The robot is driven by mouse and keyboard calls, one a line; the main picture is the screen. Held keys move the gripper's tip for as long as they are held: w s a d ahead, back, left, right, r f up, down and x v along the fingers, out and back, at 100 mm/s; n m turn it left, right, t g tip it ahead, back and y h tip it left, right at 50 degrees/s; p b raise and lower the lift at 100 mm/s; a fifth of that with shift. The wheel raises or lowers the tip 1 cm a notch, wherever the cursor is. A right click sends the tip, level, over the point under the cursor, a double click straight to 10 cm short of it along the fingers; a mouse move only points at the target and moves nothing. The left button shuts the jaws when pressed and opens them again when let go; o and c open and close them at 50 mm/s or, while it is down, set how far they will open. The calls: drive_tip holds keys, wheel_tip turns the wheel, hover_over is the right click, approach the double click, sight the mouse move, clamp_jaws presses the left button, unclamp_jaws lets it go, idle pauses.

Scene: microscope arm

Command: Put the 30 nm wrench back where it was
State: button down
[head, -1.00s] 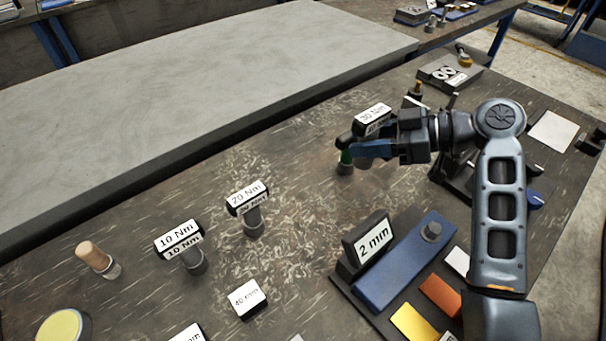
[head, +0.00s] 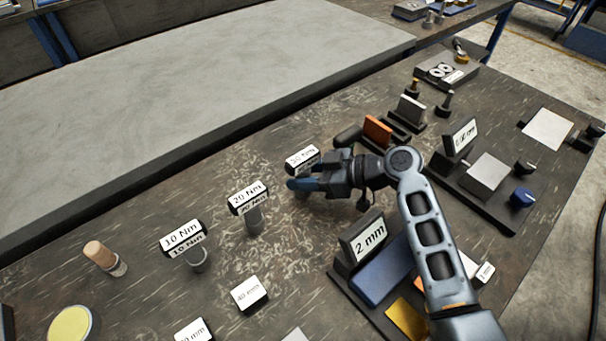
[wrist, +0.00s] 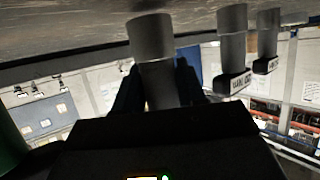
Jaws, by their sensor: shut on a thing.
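The 30 Nm wrench (head: 302,158) shows its white label block just above my gripper (head: 300,183) in the head view. The fingers hide its lower part there. In the wrist view its grey stem and wider end (wrist: 152,40) stand between my two fingers, which are shut on it. The picture there is upside down, with the bench at the top. I cannot tell whether the end touches the bench. The 20 Nm wrench (head: 250,203) stands upright to the left of my gripper, apart from it. The 10 Nm wrench (head: 187,243) stands further left.
A 2 mm block (head: 363,238) on a tray stands close in front of my arm. A 40 mm block (head: 250,293) and a wooden-handled tool (head: 104,257) are at front left. Orange and grey blocks (head: 378,129) stand behind right. Bench is bare between the 20 Nm wrench and my fingers.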

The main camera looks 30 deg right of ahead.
drive_tip(key=shift+f, duration=0.4)
drive_tip(key=shift+f, duration=0.2)
drive_tip(key=c, duration=0.7)
unclamp_jaws()
drive_tip(key=shift+o, duration=0.2)
drive_tip(key=shift+r, duration=0.15)
drive_tip(key=shift+b+v, duration=0.75)
drive_tip(key=shift+v, duration=3)
